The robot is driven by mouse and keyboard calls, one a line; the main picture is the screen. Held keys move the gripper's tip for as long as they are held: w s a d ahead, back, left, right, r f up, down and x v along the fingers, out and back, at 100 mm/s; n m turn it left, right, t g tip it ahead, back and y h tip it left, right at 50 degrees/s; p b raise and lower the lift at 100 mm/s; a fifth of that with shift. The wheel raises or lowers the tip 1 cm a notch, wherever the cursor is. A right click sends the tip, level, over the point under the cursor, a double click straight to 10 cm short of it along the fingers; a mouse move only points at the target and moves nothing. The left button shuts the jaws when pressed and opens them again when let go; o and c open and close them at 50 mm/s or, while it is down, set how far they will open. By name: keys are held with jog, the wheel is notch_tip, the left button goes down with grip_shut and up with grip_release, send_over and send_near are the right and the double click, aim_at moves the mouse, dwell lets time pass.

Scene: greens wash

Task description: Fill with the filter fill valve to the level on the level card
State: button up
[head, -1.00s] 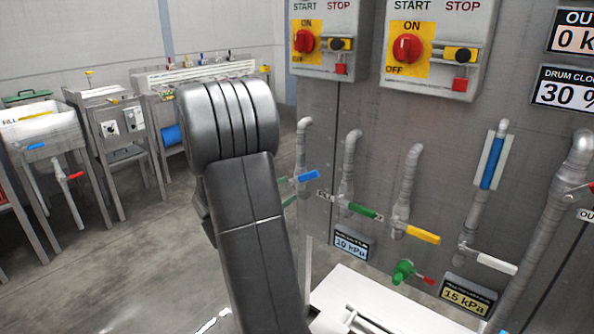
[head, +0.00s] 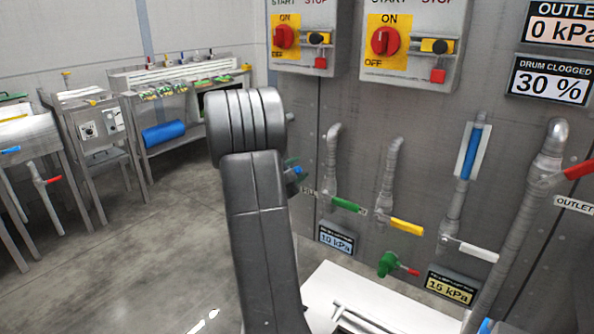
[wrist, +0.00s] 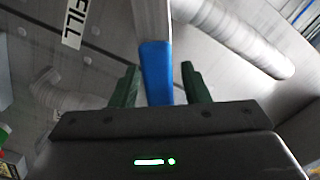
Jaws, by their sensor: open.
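A blue valve handle (wrist: 156,72) stands between the two dark green fingers of my gripper (wrist: 158,82) in the wrist view. The fingers are open, one on each side of it. I cannot tell whether either finger touches it. A label reading FILL (wrist: 75,22) is left of the handle. In the head view only a bit of a blue handle (head: 296,171) shows beside my arm, which hides the rest and my gripper. A blue-filled sight tube (head: 470,154) stands against a white card (head: 461,150) on the panel. I cannot make out a level mark.
Green (head: 345,204), yellow (head: 406,226), white (head: 478,252) and red (head: 579,169) handles sit to the right on pipes along the panel. A small green valve (head: 388,264) is lower down. Open floor (head: 150,255) lies left of my arm.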

jog(key=shift+c, duration=0.2)
grip_shut()
jog(key=shift+f, duration=0.1)
jog(key=f+m+b, duration=0.1)
jog(key=m+b, duration=0.1)
jog(key=b, duration=0.1)
jog(key=f+m+b, duration=0.2)
jog(key=b, duration=0.2)
jog(key=d+f+m+b, duration=0.1)
jog(key=m+b, duration=0.1)
jog(key=b, duration=0.2)
jog(key=shift+s+f+m, duration=0.3)
jog(key=shift+s+m, duration=0.1)
jog(key=shift+o, duration=0.2)
grip_release()
